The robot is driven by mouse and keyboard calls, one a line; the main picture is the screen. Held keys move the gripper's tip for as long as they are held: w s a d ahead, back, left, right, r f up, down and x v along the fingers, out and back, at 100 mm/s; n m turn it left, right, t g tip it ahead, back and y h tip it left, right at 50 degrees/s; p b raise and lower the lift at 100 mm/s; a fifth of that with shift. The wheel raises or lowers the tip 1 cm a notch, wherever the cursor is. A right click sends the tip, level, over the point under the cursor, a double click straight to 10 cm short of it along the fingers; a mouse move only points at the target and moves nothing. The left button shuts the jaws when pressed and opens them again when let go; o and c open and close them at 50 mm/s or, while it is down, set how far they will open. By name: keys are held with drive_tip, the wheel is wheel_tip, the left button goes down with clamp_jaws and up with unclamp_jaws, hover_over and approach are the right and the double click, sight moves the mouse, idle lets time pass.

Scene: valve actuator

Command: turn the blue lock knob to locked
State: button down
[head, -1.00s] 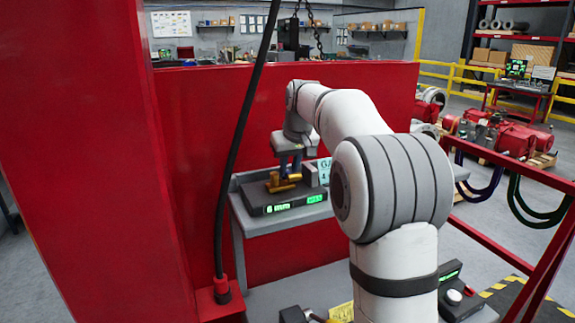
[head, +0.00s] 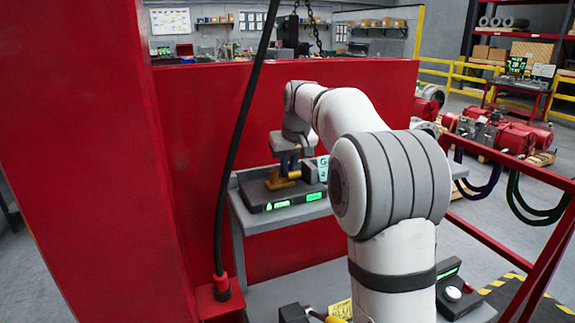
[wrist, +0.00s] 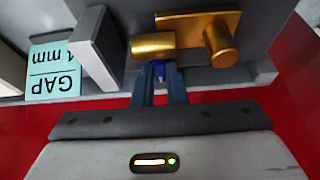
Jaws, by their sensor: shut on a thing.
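The blue lock knob (wrist: 159,69) shows as a small blue piece below the brass cylinder in the wrist view. My gripper (wrist: 160,80) is shut on it, with one dark finger on each side. The fingers hide much of the knob, and I cannot read its lock position. In the head view my gripper (head: 289,164) points down at the brass parts (head: 281,182) on the grey unit (head: 258,196). The knob cannot be made out clearly there.
A grey upright block (wrist: 96,48) stands left of the brass cylinder (wrist: 153,45), beside a pale GAP card (wrist: 53,72). A brass post (wrist: 220,43) is close on the right. A red panel (head: 210,120) rises behind the unit. A black cable (head: 237,150) hangs at left.

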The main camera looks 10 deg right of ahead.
drive_tip(key=m, duration=0.1)
drive_tip(key=m+h, duration=0.1)
drive_tip(key=m, duration=0.2)
drive_tip(key=shift+a+h, duration=0.25)
drive_tip(key=shift+h, duration=0.05)
drive_tip(key=m+h, duration=0.1)
drive_tip(key=m, duration=0.1)
drive_tip(key=m+p, duration=0.1)
drive_tip(key=m, duration=0.1)
drive_tip(key=shift+w+a+g+h, duration=0.1)
drive_tip(key=shift+a+g+h, duration=0.05)
drive_tip(key=shift+g+h, duration=0.2)
drive_tip(key=m, duration=0.2)
drive_tip(key=m+g+h+p, duration=0.1)
drive_tip(key=m, duration=0.1)
drive_tip(key=shift+w+a+r, duration=0.1)
drive_tip(key=shift+w+a, duration=0.05)
drive_tip(key=shift+w+m+g+h+p, duration=0.15)
drive_tip(key=shift+m+g, duration=0.25)
drive_tip(key=shift+m, duration=0.75)
drive_tip(key=shift+m+g+h+p, duration=0.2)
drive_tip(key=shift+m+g, duration=0.15)
drive_tip(key=shift+m, duration=0.8)
drive_tip(key=c, duration=1.7)
unclamp_jaws()
drive_tip(key=shift+c, duration=0.2)
drive_tip(key=shift+a, duration=0.1)
